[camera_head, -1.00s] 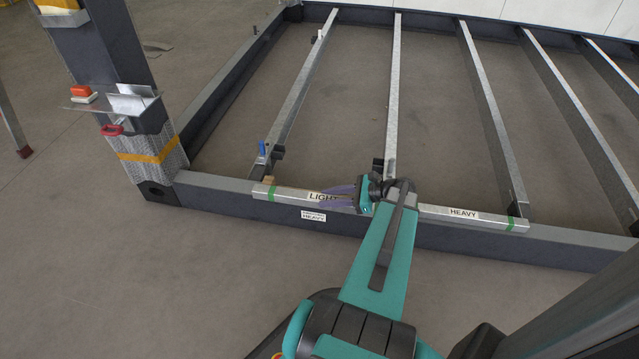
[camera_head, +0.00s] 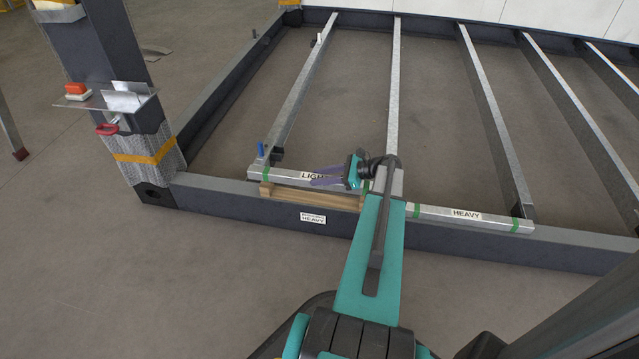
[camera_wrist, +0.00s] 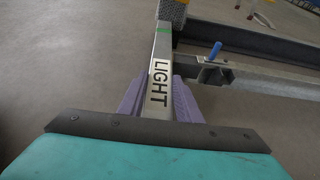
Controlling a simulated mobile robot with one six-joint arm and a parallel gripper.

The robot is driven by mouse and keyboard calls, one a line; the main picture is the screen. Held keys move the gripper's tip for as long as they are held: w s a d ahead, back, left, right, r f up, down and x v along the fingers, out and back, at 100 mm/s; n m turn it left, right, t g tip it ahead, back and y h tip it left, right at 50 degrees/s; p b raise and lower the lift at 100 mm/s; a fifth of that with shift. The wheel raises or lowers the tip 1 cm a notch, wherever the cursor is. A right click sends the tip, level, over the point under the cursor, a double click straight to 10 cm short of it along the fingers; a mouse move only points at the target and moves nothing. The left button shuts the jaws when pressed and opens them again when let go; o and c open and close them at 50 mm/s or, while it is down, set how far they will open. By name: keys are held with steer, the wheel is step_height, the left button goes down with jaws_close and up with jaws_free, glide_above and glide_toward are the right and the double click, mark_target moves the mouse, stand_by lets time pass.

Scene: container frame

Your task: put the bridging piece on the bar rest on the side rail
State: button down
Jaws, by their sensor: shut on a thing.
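A metal bar marked LIGHT (camera_head: 285,175), with green bands near its ends, is in my gripper (camera_head: 325,179) and appears raised just above the front rail. In the wrist view my gripper (camera_wrist: 160,102) has its purple fingers closed on both sides of the LIGHT bar (camera_wrist: 162,48). This looks like the bridging piece. A wooden strip (camera_head: 312,197) lies on the front rail below and in front of the bar. I cannot tell surely which part is the bar rest. A second bar, marked HEAVY (camera_head: 465,215), lies on the front rail to the right.
The front rail (camera_head: 250,203) carries a small HEAVY sign (camera_head: 313,218). Several metal crossbars run back from it. A blue handle (camera_head: 260,149) stands by the left crossbar, also in the wrist view (camera_wrist: 214,50). A dark post (camera_head: 105,50) with a shelf stands left.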

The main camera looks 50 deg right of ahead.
steer(key=shift+r, duration=0.1)
steer(key=shift+w+d+b, duration=0.3)
steer(key=shift+w+d, duration=0.2)
steer(key=shift+w, duration=0.2)
steer(key=shift+s+a+f+b, duration=0.1)
steer(key=shift+f+b, duration=0.95)
steer(key=shift+f, duration=0.75)
steer(key=c, duration=1.3)
jaws_free()
steer(key=shift+f, duration=0.15)
steer(key=shift+s+d+r+p, duration=0.3)
steer(key=shift+s+r+p, duration=0.1)
steer(key=shift+s, duration=0.1)
steer(key=p+v, duration=0.4)
steer(key=v, duration=0.6)
steer(key=shift+s+d+r, duration=0.15)
steer(key=shift+s, duration=0.15)
